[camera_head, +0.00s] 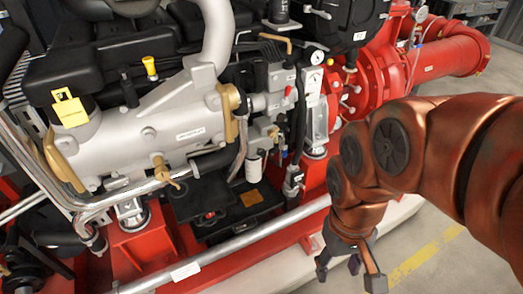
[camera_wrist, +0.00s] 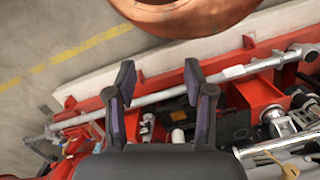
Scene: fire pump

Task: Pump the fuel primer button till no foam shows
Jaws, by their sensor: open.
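My gripper (camera_head: 347,268) hangs low at the right of the pump set in the head view, in front of the red base frame. It is open and empty, its dark fingers apart, also in the wrist view (camera_wrist: 159,80). A white canister-like filter (camera_head: 253,166) hangs below a grey block in the middle of the engine. A small red part (camera_head: 288,90) sits on the grey fittings above it. A clear-looking upright cylinder (camera_head: 319,122) stands to the right. I cannot tell which part is the fuel primer button, and no foam can be made out.
The silver engine manifold (camera_head: 165,130) fills the left. Red piping (camera_head: 445,62) runs at the upper right. A grey rail (camera_head: 230,246) and the red frame lie between my gripper and the engine. The floor (camera_head: 430,250) at the lower right is clear.

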